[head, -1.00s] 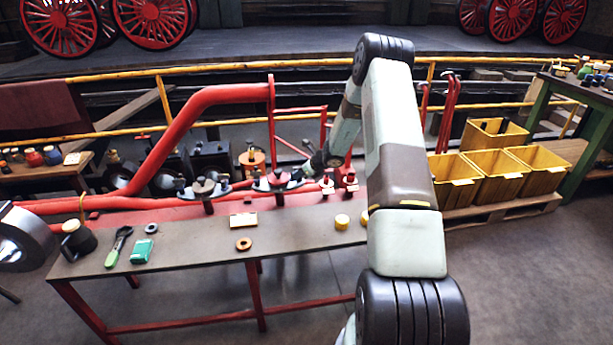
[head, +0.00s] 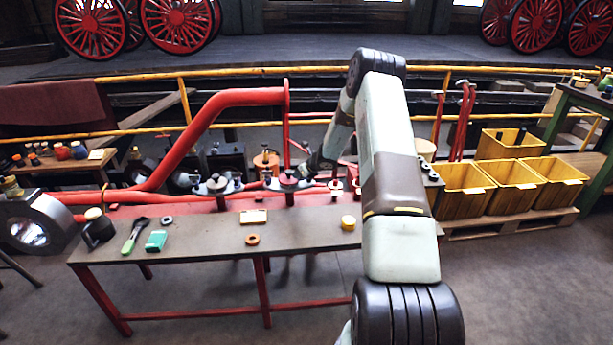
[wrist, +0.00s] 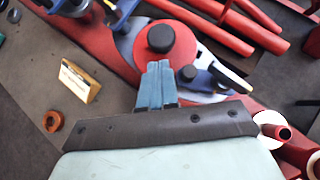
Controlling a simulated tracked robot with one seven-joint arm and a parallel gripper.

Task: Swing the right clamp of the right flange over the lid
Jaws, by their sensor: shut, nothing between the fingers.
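The right flange shows in the head view, with its round lid (head: 288,181) on the red pipework behind the bench. In the wrist view the lid (wrist: 166,50) is a red disc with a black knob. The right clamp (wrist: 222,82) lies at the lid's right side, a blue and metal arm with a black knob and a yellowish tip pointing away to the right. My gripper (wrist: 160,84) is shut and empty, its fingertips at the lid's near edge, left of the clamp's knob. Whether they touch is unclear. The left clamp (wrist: 118,14) shows at upper left.
The left flange (head: 217,185) stands to the left. Red pipes surround the flanges. Yellow bins (head: 507,182) stand at right.

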